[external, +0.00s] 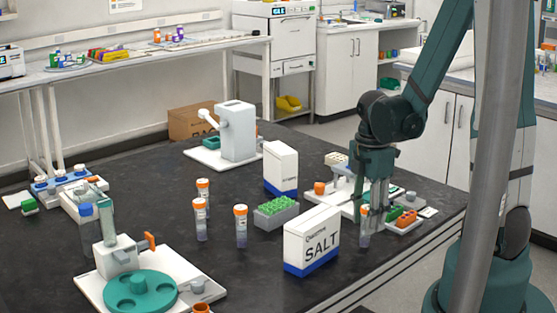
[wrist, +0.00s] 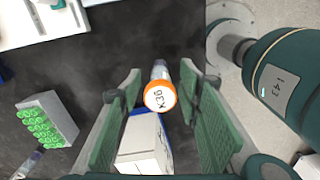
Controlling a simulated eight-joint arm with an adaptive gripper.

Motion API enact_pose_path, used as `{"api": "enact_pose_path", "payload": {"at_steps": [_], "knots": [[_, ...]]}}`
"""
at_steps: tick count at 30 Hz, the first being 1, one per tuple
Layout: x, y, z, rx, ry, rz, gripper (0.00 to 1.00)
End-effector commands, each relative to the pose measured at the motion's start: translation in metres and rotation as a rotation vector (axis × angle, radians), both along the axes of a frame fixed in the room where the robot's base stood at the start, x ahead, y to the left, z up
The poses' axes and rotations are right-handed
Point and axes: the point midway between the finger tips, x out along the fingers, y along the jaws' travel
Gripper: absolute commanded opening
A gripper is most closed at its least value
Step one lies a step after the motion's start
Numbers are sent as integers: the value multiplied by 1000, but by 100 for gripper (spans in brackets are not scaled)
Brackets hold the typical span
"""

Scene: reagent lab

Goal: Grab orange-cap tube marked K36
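The orange-cap tube marked K36 (wrist: 160,97) shows in the wrist view, its white cap top with an orange rim facing the camera and the marking upside down. My gripper (wrist: 160,105) is open, with one green-padded finger on each side of the tube and gaps between. In the external view my gripper (external: 374,215) points down at the right of the black table. Three other orange-cap tubes (external: 203,189), (external: 200,218), (external: 240,226) stand upright left of the salt box.
The salt box (external: 312,241) stands just left of my gripper, close to the tube. A grey rack with green tops (external: 276,212) and another white box (external: 281,168) are farther left. A white board with small trays (external: 335,190) lies behind my gripper.

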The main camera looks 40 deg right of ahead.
Motion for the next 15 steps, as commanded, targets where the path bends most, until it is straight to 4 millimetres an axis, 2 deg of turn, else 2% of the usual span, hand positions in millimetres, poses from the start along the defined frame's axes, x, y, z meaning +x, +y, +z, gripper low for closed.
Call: {"api": "enact_pose_path", "payload": {"at_steps": [6, 15], "knots": [[0, 0, -11, 0, 0, 0, 35], [0, 0, -12, 0, 0, 0, 35]]}}
